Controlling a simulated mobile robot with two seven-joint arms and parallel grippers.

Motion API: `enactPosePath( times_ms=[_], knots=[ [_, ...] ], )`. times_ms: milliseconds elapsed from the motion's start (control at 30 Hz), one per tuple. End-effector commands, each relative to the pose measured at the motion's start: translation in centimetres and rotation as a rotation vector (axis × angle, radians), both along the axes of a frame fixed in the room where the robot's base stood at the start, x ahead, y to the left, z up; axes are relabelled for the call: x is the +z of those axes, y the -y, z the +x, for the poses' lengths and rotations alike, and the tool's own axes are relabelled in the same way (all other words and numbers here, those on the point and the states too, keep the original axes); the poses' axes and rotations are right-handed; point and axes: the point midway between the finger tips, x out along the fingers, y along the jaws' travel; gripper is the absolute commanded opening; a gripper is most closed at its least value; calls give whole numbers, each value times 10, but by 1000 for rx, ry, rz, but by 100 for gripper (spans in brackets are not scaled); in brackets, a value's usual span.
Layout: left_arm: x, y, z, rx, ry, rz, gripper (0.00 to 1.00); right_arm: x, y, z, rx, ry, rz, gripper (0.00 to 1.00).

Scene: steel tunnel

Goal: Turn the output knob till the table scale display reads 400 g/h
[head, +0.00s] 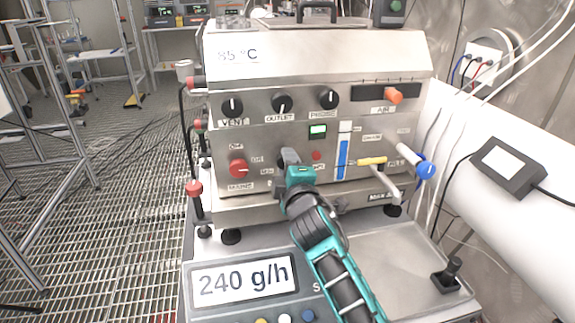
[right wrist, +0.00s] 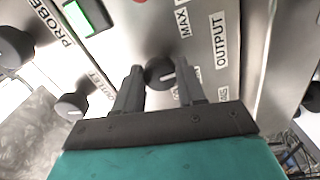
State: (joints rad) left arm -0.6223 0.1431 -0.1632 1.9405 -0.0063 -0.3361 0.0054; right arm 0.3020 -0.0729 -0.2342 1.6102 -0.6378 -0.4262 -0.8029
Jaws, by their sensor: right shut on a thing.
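The table scale display (head: 243,279) at the lower left of the head view reads 240 g/h. My right gripper (head: 289,163) reaches up to the steel machine's front panel. In the right wrist view the dark round output knob (right wrist: 160,72) sits between the two fingers of my right gripper (right wrist: 160,88), which is shut on it. A short white mark shows on the knob's face, beside the OUTPUT label (right wrist: 219,40). In the head view my gripper largely hides the knob. My left gripper is not in view.
The steel machine (head: 330,65) carries the vent knob (head: 232,106), outlet knob (head: 282,103) and probe knob (head: 329,99) above. A red mains knob (head: 239,168) is left of my gripper. A yellow-handled lever (head: 372,161) and blue-knobbed valve (head: 426,170) stand to the right.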

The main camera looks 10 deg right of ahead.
Motion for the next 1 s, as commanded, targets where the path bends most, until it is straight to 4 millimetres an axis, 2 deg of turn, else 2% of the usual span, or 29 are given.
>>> enactPosePath(
  times_ms=[333,867,900,1000],
  knots=[
    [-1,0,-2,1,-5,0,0,-2,0,0,1,-2,140,9],
    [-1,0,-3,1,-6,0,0,-2,0,0,1,-2,162,9],
    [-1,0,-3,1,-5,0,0,-2,-1,0,1,-2,161,41],
    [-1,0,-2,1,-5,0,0,-1,0,0,0,-1,161,51]
  ],
)
